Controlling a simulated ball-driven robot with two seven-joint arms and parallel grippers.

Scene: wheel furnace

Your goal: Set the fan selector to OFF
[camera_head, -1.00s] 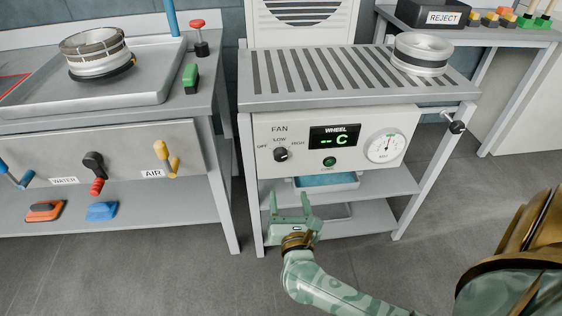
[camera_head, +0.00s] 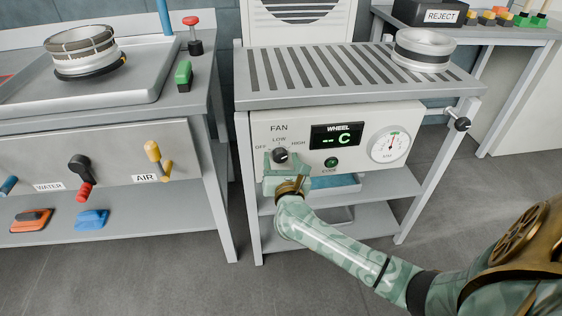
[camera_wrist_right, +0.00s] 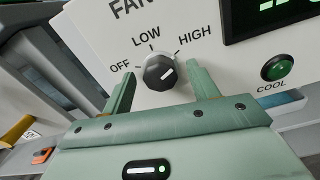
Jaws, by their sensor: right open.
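The fan selector is a dark round knob (camera_head: 280,155) on the white control panel (camera_head: 375,118), with OFF, LOW and HIGH labels around it. In the right wrist view the knob (camera_wrist_right: 159,72) shows a white mark slanting up and right, toward the HIGH side. My right gripper (camera_head: 285,160) is in front of the panel at the knob. In the wrist view its open fingers (camera_wrist_right: 161,74) stand one on each side of the knob, with a gap visible on both sides. I cannot tell how deep the fingers reach. My left gripper is not in view.
Right of the knob are the WHEEL display (camera_head: 337,135), a green COOL button (camera_head: 331,162) and a dial gauge (camera_head: 389,147). A slatted bench top (camera_head: 330,92) overhangs the panel. The left bench carries a black-and-red lever (camera_head: 80,175) and a yellow AIR handle (camera_head: 153,152).

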